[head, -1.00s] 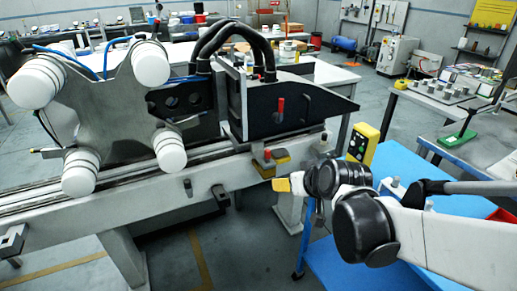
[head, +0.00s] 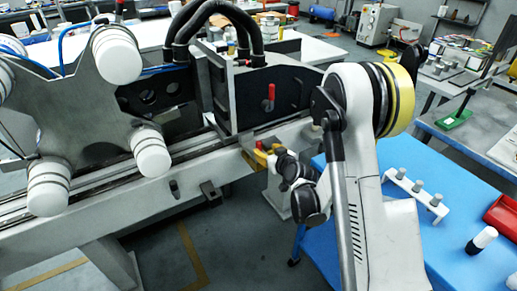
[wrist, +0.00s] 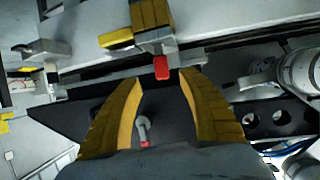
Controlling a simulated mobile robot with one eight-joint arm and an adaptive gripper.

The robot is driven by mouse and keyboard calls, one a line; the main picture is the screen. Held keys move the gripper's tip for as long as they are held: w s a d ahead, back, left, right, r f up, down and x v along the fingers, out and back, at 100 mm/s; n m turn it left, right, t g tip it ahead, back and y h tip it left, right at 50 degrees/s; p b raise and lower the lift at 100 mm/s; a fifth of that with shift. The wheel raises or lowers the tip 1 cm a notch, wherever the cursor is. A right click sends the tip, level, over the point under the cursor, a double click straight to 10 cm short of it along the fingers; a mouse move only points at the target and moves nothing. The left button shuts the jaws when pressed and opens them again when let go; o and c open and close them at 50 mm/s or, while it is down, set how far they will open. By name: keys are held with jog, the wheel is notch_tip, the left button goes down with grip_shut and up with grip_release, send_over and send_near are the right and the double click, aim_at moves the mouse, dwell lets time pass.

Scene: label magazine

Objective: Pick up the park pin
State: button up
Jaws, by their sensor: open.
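A small red knob (wrist: 161,67) stands out from a grey and yellow block (wrist: 150,22) on the rail's side; I take it for the park pin. In the wrist view it lies just beyond my gripper (wrist: 160,77), centred between the two yellow fingertips. The fingers are apart with nothing held. In the head view my gripper (head: 262,158) is at the rail's front edge, close below the red knob (head: 260,146). A second red-tipped grey handle (wrist: 144,130) sits on the black plate, between the fingers in the picture; it also shows upright in the head view (head: 271,92).
A grey rail (head: 130,200) runs along the front with a black bracket on it. White rollers (head: 151,152) stand at left. At right a blue table (head: 420,165) bears a white peg rack (head: 417,190), a red bin (head: 502,216) and a white-and-black bottle (head: 481,240).

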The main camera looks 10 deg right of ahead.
aim_at(260, 147)
jog(key=b+x, duration=0.2)
jog(key=x, duration=0.4)
jog(key=shift+w+a+f+b, duration=0.2)
jog(key=shift+f+b, duration=0.05)
jog(key=shift+b, duration=0.1)
jog(key=shift+w, duration=0.35)
jog(key=shift+c, duration=0.4)
grip_shut()
